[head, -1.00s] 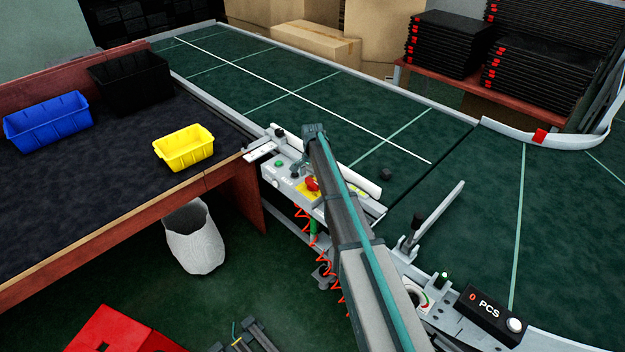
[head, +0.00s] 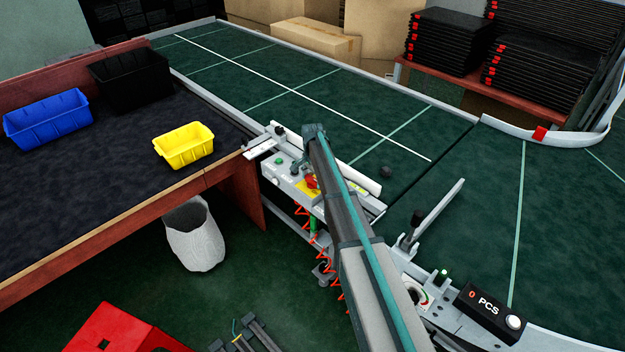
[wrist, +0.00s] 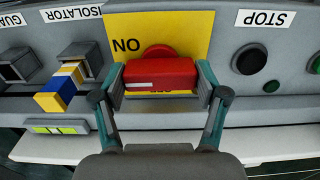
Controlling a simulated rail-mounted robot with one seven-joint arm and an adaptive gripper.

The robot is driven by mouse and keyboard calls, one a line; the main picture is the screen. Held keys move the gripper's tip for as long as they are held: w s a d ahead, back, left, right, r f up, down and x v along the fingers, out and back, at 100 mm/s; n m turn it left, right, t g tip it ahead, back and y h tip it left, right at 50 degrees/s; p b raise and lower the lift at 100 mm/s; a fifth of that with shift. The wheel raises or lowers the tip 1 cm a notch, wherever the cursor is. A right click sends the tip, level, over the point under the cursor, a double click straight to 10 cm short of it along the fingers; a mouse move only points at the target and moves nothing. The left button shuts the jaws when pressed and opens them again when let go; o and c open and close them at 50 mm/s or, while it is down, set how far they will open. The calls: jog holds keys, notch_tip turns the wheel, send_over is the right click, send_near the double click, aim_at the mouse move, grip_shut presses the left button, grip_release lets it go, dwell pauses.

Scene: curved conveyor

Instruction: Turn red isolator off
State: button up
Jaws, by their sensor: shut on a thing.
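The red isolator (wrist: 160,73) is a red handle on a yellow plate (wrist: 200,22) with black lettering, on a grey control panel. In the wrist view its bar lies level across the picture. My gripper (wrist: 160,84) is shut on it, with one finger at each end of the bar. In the head view the isolator (head: 312,182) shows as a small red patch beside my arm, and my gripper (head: 306,160) is largely hidden behind the arm.
A black button (wrist: 250,59) and a green button (wrist: 271,87) sit right of the isolator in the wrist view. A blue, white and yellow block (wrist: 60,88) sticks out at left.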

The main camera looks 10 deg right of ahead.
jog(key=shift+n, duration=0.3)
jog(key=n+b, duration=0.3)
jog(key=shift+f+n, duration=0.15)
jog(key=shift+n, duration=0.15)
jog(key=n+b, duration=0.2)
jog(key=n, duration=0.2)
jog(key=shift+n, duration=0.3)
jog(key=n+b, duration=0.1)
jog(key=n, duration=0.3)
jog(key=shift+n+b, duration=0.75)
jog(key=shift+n, duration=1.75)
jog(key=o, duration=1.2)
jog(key=shift+c, duration=0.2)
jog(key=shift+r, duration=0.25)
